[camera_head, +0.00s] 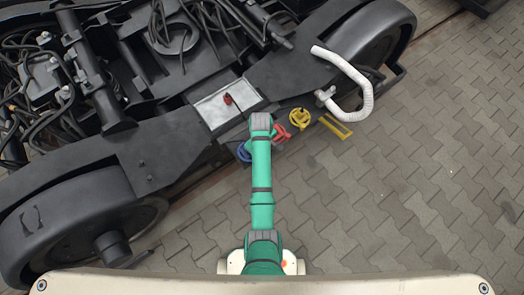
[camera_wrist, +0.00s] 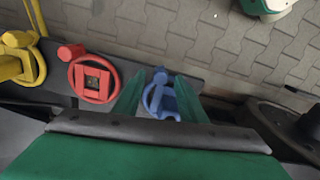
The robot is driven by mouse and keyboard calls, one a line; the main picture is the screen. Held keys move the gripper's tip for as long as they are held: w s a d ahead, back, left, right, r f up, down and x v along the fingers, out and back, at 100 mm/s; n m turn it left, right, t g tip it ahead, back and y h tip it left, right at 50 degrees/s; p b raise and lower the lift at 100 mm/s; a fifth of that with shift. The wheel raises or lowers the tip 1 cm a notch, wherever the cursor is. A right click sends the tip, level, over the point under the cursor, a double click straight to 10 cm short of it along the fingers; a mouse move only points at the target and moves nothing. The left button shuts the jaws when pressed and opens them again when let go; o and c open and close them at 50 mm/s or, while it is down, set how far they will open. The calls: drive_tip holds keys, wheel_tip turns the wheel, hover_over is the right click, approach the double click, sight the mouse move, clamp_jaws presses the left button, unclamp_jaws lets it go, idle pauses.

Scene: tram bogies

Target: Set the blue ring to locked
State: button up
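The blue ring (camera_wrist: 161,101) shows in the wrist view as a round ring with a knob or handle at its top edge. In the head view it is partly visible (camera_head: 243,153), just left of my arm. My gripper (camera_wrist: 158,80) is open, with one green finger on each side of the blue ring in the wrist view. I cannot tell whether the fingers touch it. The fingertips are hidden under my arm in the head view. The ring's lock markings cannot be made out.
A red ring (camera_wrist: 94,78) and a yellow ring (camera_wrist: 20,58) stand in a row left of the blue one. In the head view, a yellow bracket (camera_head: 335,126) and a white hose (camera_head: 352,75) lie to the right. The dark bogie frame (camera_head: 85,160) is behind; paving (camera_head: 410,190) is open.

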drive_tip(key=shift+f, duration=0.25)
clamp_jaws()
drive_tip(key=shift+d, duration=0.2)
drive_tip(key=shift+w+a, duration=0.1)
drive_tip(key=shift+w, duration=0.15)
drive_tip(key=shift+d, duration=0.3)
drive_tip(key=shift+a, duration=0.1)
drive_tip(key=shift+a, duration=0.1)
